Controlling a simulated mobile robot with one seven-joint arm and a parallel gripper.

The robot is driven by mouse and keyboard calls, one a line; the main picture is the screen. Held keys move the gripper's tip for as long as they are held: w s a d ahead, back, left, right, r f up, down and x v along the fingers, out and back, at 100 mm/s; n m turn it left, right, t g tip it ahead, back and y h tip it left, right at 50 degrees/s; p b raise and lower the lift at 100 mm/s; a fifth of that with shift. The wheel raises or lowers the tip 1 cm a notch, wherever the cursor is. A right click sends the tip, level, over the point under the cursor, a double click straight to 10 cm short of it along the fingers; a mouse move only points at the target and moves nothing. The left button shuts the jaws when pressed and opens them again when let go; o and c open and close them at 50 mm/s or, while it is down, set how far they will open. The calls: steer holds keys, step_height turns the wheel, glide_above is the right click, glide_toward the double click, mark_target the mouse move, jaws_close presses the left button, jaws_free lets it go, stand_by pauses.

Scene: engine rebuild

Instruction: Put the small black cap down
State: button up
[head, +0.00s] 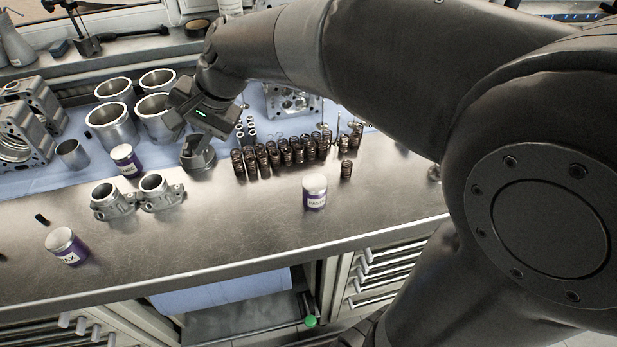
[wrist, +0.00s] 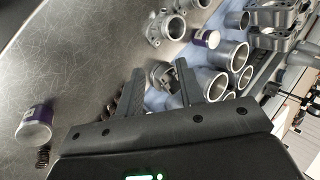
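My gripper (head: 203,122) hangs above the bench at the front edge of the blue mat. In the wrist view my gripper (wrist: 159,68) has its two fingers wide apart, with no cap visible between them. A dark grey piston-like part (head: 198,156) stands on the bench just below the fingers; it also shows between the fingertips in the wrist view (wrist: 161,76). A small black piece (head: 42,220) lies on the bare metal at left. Another small black piece (head: 88,134) lies on the mat beside the cylinder sleeves. I cannot tell which one is the cap.
Several valve springs (head: 283,154) stand in rows right of the piston-like part. Purple-labelled cans (head: 315,192), (head: 67,246), (head: 126,160) and two metal housings (head: 112,201) stand nearby. Cylinder sleeves (head: 113,124) crowd the mat. Bare metal is free along the front edge.

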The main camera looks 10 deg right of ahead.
steer(key=s+d+f+n+t+h, duration=0.1)
steer(key=s+d+n+h, duration=0.1)
steer(key=s+d, duration=0.5)
steer(key=s+d+f+n+t+h, duration=0.1)
steer(key=s+d+h, duration=0.3)
steer(key=d, duration=1.3)
steer(key=s+n+t, duration=0.1)
steer(key=s, duration=0.3)
steer(key=shift+s+n, duration=0.2)
steer(key=shift+n, duration=0.1)
steer(key=shift+o, duration=0.6)
steer(key=shift+a, duration=0.1)
